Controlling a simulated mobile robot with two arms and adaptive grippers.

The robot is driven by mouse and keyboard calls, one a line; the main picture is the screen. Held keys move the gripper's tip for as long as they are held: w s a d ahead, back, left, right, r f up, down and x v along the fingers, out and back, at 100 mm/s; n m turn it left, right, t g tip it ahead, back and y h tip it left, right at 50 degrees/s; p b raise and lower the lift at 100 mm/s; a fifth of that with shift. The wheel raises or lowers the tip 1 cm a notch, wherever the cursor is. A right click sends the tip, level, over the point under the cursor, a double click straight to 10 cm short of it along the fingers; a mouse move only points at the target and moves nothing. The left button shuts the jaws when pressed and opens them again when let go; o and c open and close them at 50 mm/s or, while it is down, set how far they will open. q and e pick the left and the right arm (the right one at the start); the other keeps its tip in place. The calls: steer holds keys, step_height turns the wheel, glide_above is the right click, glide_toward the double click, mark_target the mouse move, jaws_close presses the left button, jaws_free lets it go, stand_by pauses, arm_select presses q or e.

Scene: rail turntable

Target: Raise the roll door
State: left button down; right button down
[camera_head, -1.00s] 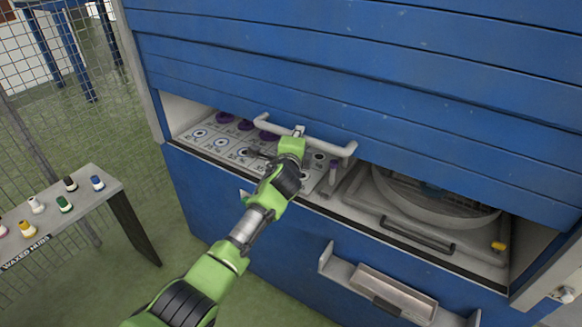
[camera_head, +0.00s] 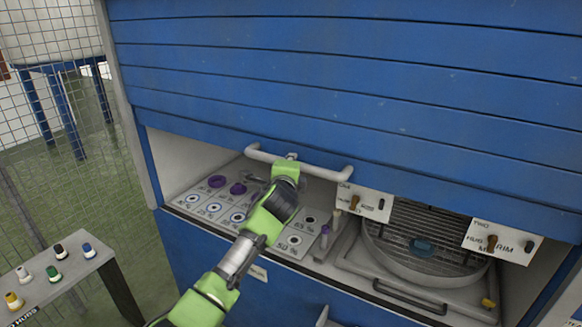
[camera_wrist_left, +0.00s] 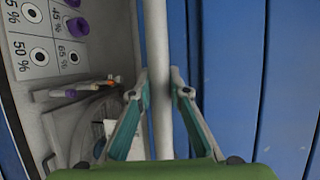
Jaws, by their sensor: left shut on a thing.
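The blue slatted roll door (camera_head: 330,75) is partly raised, with an open gap between its lower edge and the cabinet's counter. A white bar handle (camera_head: 325,172) runs along the door's bottom. My left gripper (camera_head: 290,160) is at the handle's middle, its tips partly hidden behind the green wrist in the head view. In the left wrist view, the two fingers of my left gripper (camera_wrist_left: 160,92) stand on either side of the white handle (camera_wrist_left: 157,40), shut on it, beside the blue door (camera_wrist_left: 240,70). My right gripper is not in view.

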arm_select(q)
steer(key=shift+r, duration=0.2)
steer(key=c, duration=1.9)
jaws_free()
steer(key=shift+f, duration=0.1)
steer(key=shift+s, duration=0.15)
steer(key=v, duration=1.1)
steer(key=shift+s, duration=0.3)
